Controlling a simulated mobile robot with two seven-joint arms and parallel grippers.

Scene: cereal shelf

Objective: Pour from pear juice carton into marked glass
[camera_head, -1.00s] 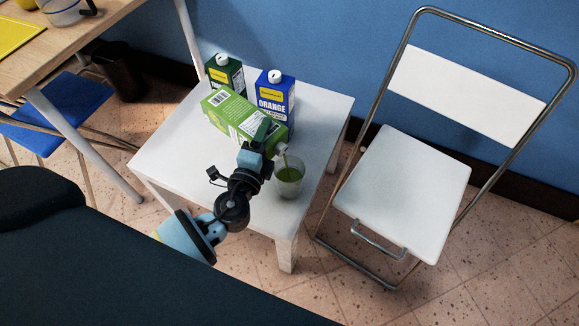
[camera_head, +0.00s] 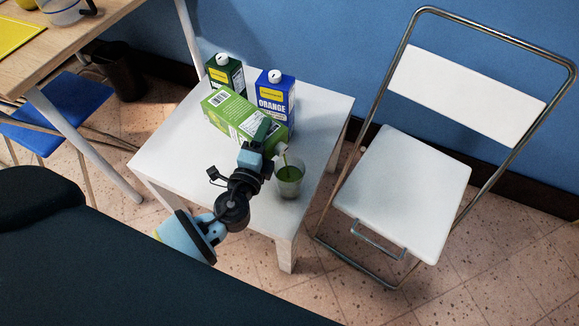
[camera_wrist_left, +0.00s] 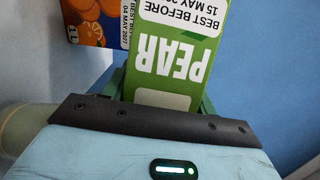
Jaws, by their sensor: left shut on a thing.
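The green pear juice carton (camera_head: 232,112) is tilted on its side above the white table, its spout end lower and to the right. My left gripper (camera_head: 262,136) is shut on it. The label PEAR shows upside down on the carton (camera_wrist_left: 175,58) in the left wrist view. A thin green stream runs from the spout into the clear glass (camera_head: 289,182), which stands upright near the table's right edge and holds some green juice. Any mark on the glass is too small to make out. My right gripper is not in view.
A blue orange juice carton (camera_head: 276,92) and a dark green carton (camera_head: 222,70) stand upright behind the pear carton on the white table (camera_head: 170,150). A white folding chair (camera_head: 400,190) is to the right. A wooden desk (camera_head: 75,35) is at upper left.

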